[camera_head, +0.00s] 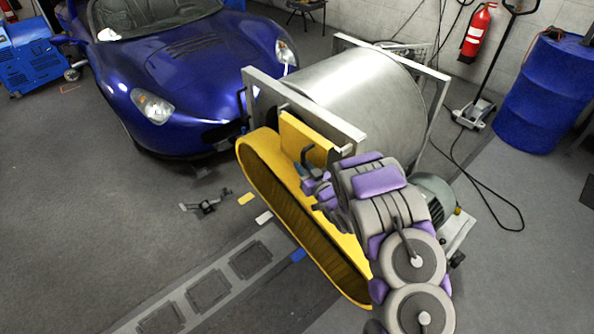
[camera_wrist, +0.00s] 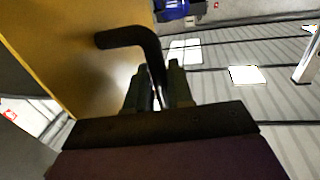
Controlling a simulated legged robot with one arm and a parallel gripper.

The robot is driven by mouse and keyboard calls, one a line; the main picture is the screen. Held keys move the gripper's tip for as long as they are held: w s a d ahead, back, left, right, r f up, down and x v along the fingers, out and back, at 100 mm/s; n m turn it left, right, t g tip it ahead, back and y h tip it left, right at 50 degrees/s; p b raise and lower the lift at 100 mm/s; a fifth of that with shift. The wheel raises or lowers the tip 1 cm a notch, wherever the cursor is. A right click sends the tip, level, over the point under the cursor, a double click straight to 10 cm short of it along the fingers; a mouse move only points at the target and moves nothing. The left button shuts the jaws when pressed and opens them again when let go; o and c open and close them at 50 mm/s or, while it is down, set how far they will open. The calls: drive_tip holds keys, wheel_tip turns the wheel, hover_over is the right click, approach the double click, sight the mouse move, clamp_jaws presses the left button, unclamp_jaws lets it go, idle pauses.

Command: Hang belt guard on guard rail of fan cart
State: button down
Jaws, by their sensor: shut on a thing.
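The belt guard (camera_head: 260,170) is a long yellow oval shell, tilted in the head view, with its open dark side toward the camera. A yellow plate (camera_head: 303,139) rises from it beside the grey metal bar (camera_head: 305,112) in front of the large silver drum (camera_head: 365,90). This bar looks like the fan cart's guard rail; whether plate and bar touch, I cannot tell. My gripper (camera_wrist: 157,80) is shut on the guard's black bent handle (camera_wrist: 130,36). In the head view my gripper (camera_head: 306,180) is partly hidden by my arm, which also covers part of the guard.
A grey-green motor (camera_head: 436,195) sits at the cart's right. A blue car (camera_head: 190,65) stands close behind on the left. A blue barrel (camera_head: 540,95) and a fire extinguisher (camera_head: 478,33) are at the right. Floor plates (camera_head: 210,290) lie front left; a black cable runs right.

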sight(308, 156)
drive_tip(key=shift+w+d+b, duration=0.55)
drive_tip(key=shift+w+d, duration=0.55)
drive_tip(key=shift+w, duration=0.1)
drive_tip(key=shift+w+d+r, duration=0.15)
drive_tip(key=shift+w+d, duration=0.1)
drive_tip(key=shift+d, duration=0.15)
drive_tip(key=shift+w+a+f, duration=0.1)
drive_tip(key=shift+a+f, duration=0.6)
drive_tip(key=shift+a, duration=0.35)
drive_tip(key=shift+d, duration=0.75)
drive_tip(key=c, duration=1.4)
unclamp_jaws()
drive_tip(key=shift+a, duration=0.1)
drive_tip(key=shift+c, duration=0.2)
drive_tip(key=o, duration=0.4)
drive_tip(key=shift+a+f, duration=0.1)
drive_tip(key=shift+a, duration=0.2)
drive_tip(key=shift+o, duration=0.6)
drive_tip(key=shift+s+d, duration=0.2)
